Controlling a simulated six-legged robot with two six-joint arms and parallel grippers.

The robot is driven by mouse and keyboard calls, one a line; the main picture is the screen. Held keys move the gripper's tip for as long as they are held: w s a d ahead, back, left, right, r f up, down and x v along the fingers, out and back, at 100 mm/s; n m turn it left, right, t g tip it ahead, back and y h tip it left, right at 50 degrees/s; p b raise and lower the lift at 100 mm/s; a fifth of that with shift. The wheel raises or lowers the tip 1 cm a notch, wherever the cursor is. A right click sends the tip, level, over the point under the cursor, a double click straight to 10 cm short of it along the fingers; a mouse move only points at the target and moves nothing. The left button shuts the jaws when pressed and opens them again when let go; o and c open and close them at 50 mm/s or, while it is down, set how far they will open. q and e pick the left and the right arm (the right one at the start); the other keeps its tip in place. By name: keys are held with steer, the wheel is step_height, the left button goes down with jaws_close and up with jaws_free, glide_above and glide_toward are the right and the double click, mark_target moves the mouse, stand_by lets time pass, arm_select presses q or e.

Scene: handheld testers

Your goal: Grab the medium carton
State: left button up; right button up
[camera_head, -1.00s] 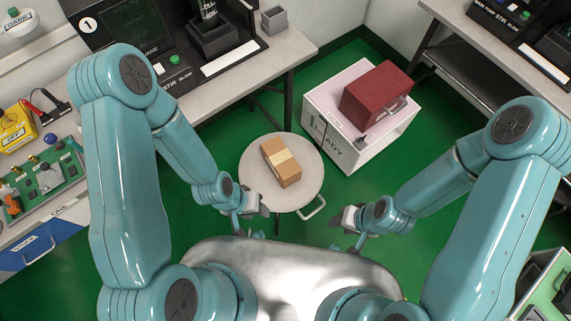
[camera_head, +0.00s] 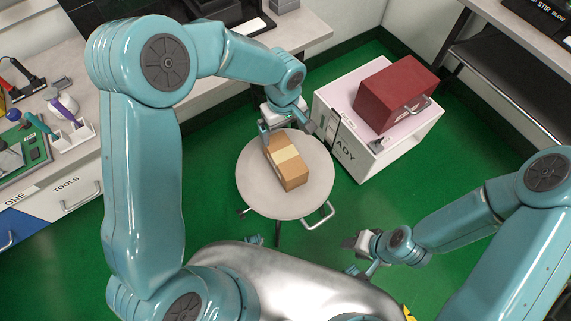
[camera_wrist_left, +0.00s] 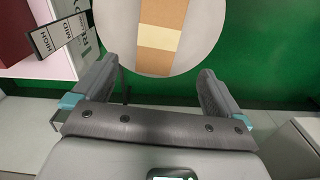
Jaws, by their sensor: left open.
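The carton (camera_head: 287,168) is a brown box with a pale tape band, lying on a round white stool (camera_head: 250,188). My left gripper (camera_head: 287,132) is open above the far end of the carton, one finger on each side in the picture. In the left wrist view the carton (camera_wrist_left: 160,40) lies beyond and between the open fingers, apart from both. My right gripper (camera_head: 358,243) hangs to the right of the stool, away from the carton; its jaws are too small to read.
A white cabinet (camera_head: 375,160) with a red case (camera_head: 395,92) on top stands close right of the stool. A metal handle (camera_head: 320,217) sticks out at the stool's front right. Benches stand at left and back. Green floor is clear right of the stool.

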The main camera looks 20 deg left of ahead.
mark_target(285, 154)
arm_select(q)
step_height(285, 154, down, 10)
steer(key=shift+f+b, duration=0.1)
steer(key=shift+b, duration=0.6)
step_height(285, 154, down, 6)
steer(key=shift+w+d+r+b, duration=0.1)
steer(key=shift+d+r+b, duration=0.05)
steer(key=shift+b, duration=0.25)
steer(key=shift+c, duration=0.3)
steer(key=c, duration=1)
